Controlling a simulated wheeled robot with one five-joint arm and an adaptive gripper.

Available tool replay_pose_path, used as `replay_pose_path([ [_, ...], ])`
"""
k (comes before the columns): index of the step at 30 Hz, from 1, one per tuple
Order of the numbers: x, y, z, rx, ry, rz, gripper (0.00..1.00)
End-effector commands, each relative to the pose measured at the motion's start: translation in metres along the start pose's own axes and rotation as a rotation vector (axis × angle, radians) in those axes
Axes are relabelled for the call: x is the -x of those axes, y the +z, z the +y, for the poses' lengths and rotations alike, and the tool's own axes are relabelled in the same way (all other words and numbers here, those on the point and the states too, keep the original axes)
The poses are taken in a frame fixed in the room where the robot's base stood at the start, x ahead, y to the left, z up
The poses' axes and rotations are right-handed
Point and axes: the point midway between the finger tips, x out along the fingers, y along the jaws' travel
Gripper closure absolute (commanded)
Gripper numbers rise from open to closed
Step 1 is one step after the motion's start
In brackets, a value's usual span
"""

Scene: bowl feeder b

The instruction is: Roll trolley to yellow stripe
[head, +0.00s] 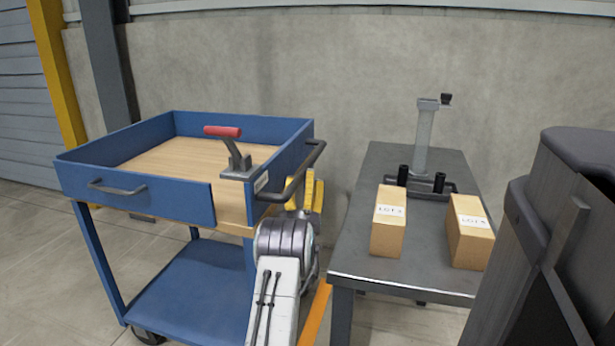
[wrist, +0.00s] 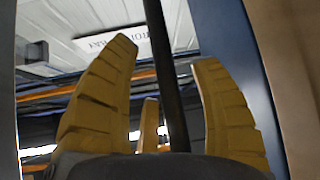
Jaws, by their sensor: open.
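The blue trolley (head: 185,200) stands at left in the head view, with a wood-lined top tray and a lower shelf. Its dark push handle (head: 318,155) is on its right side. My gripper (head: 304,187), with yellow fingers, is at that handle, partly hidden by my arm. In the wrist view a dark bar (wrist: 167,75), seemingly the handle, runs between the open fingers, with gaps on both sides. An orange-yellow strip (head: 316,312), perhaps the stripe, shows on the floor between my arm and the table leg; most of it is hidden.
A red-handled lever (head: 222,131) sits at the tray's edge. A grey table (head: 375,268) stands close on the right, holding two labelled boxes (head: 388,222) and a crank stand (head: 424,140). A concrete wall (head: 340,70) is behind. Floor (head: 30,250) is clear at left.

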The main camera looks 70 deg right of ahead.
Motion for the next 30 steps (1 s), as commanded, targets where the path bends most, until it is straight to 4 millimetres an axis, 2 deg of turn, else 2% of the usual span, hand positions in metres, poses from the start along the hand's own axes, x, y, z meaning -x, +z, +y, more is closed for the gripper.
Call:
replay_pose_path([
  [12, -0.030, -0.001, 0.000, 0.000, 0.000, 0.002, 0.42],
  [24, -0.033, -0.001, 0.000, 0.000, 0.000, 0.000, 0.42],
  [30, -0.033, -0.001, 0.000, 0.000, 0.000, 0.000, 0.59],
])
